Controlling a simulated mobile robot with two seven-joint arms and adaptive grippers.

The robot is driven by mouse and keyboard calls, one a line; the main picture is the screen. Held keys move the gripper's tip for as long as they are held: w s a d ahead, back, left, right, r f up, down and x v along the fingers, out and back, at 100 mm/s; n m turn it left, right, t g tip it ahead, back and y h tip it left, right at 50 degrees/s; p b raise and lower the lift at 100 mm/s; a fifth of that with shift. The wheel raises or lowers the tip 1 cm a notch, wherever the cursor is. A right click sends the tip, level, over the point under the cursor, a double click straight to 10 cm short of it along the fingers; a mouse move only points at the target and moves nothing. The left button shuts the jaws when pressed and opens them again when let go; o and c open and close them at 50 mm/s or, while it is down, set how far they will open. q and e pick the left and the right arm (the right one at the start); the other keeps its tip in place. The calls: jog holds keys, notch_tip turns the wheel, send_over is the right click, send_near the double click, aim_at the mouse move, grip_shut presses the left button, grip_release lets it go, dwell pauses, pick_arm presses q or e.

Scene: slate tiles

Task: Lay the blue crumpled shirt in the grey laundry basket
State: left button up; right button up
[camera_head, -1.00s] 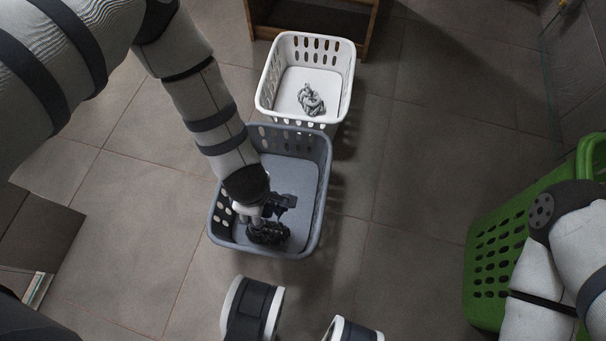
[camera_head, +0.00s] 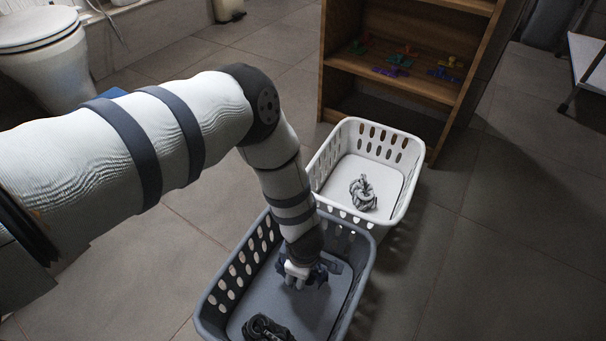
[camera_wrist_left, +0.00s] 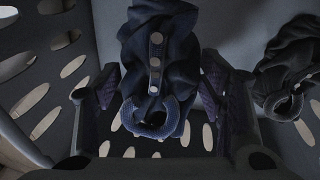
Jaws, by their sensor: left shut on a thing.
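The grey laundry basket (camera_head: 366,262) is in the lower middle of the head view, its near end cut off by the frame. My left gripper (camera_head: 308,276) reaches down inside it. The wrist view shows the blue crumpled shirt (camera_wrist_left: 172,55), dark blue with a row of pale buttons and a ribbed collar, between the fingers of my left gripper (camera_wrist_left: 165,95), which is shut on it. In the head view the shirt is mostly hidden by the gripper. I cannot tell whether it touches the basket floor. My right gripper is out of view.
A dark crumpled garment (camera_head: 266,328) lies at the basket's near end; it also shows in the wrist view (camera_wrist_left: 290,75). A white basket (camera_head: 398,205) with a grey garment (camera_head: 362,193) stands directly behind. A wooden shelf (camera_head: 395,75) stands beyond. Floor at right is clear.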

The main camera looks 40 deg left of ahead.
pick_arm(q)
jog(key=f, duration=0.2)
jog(key=shift+s+f+b, duration=0.2)
jog(key=shift+f+b, duration=0.1)
jog(key=shift+r, duration=0.1)
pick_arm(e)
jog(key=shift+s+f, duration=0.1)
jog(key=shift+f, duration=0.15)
pick_arm(q)
jog(key=shift+f, duration=0.55)
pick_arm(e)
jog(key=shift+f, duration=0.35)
pick_arm(q)
jog(key=shift+f+b, duration=0.1)
jog(key=shift+b, duration=0.2)
jog(key=o, duration=1.2)
jog(key=shift+c, duration=0.2)
